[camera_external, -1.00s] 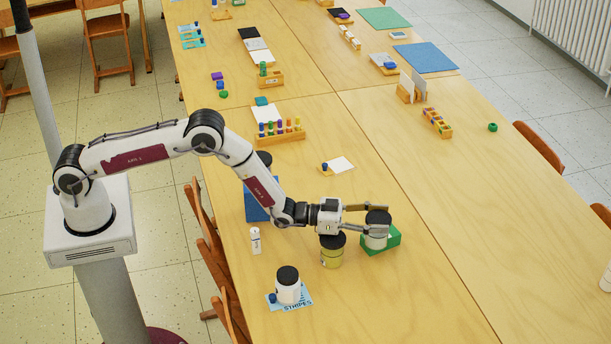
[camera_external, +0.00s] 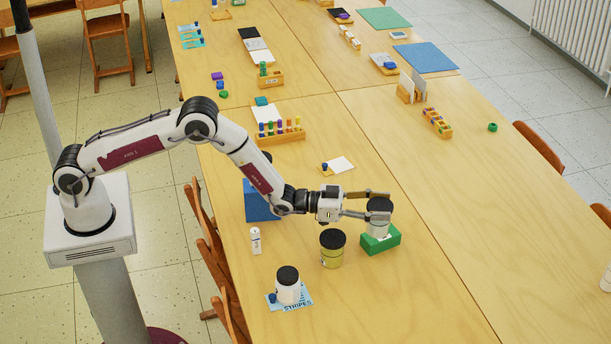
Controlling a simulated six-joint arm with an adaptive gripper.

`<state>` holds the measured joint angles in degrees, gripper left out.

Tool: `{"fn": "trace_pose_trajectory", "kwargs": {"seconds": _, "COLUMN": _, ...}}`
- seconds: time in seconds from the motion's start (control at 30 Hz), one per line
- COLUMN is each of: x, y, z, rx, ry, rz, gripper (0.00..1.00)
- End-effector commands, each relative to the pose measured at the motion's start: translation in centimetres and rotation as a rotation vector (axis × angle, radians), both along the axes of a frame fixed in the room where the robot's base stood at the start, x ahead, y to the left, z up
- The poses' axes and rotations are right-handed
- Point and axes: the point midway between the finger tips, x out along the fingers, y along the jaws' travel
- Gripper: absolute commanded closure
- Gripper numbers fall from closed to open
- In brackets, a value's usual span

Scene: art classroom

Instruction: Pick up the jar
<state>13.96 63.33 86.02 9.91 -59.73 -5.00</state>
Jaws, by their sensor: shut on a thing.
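A jar (camera_external: 378,228) with a black lid and a pale body is between the fingers of my gripper (camera_external: 378,211). My gripper is shut on it from the left side, just below the lid. The jar is upright over a green block (camera_external: 381,241). I cannot tell clearly whether there is a gap between the jar's bottom and the block. Two other black-lidded jars stand nearby: a yellow-green jar (camera_external: 332,254) just left of the green block, and a white jar (camera_external: 288,290) on a blue striped card at the front.
A small white bottle (camera_external: 255,241) and a blue block (camera_external: 259,205) stand left of my gripper. A rack of coloured pegs (camera_external: 281,136) and a white card (camera_external: 340,164) lie farther back.

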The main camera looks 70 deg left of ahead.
Motion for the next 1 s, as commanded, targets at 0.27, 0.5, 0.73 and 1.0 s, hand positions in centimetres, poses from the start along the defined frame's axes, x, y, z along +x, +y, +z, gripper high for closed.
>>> {"fn": "trace_pose_trajectory", "kwargs": {"seconds": 0.27, "x": 0.0, "y": 0.0, "z": 3.7, "rx": -0.002, "ry": -0.004, "rz": 0.0, "gripper": 1.0}}
{"fn": "trace_pose_trajectory", "kwargs": {"seconds": 0.5, "x": 0.0, "y": 0.0, "z": 5.2, "rx": -0.002, "ry": -0.002, "rz": 0.0, "gripper": 1.0}}
{"fn": "trace_pose_trajectory", "kwargs": {"seconds": 0.73, "x": 0.0, "y": 0.0, "z": 5.4, "rx": -0.002, "ry": -0.002, "rz": 0.0, "gripper": 1.0}}
{"fn": "trace_pose_trajectory", "kwargs": {"seconds": 1.0, "x": 0.0, "y": 0.0, "z": 5.4, "rx": -0.002, "ry": -0.002, "rz": 0.0, "gripper": 1.0}}
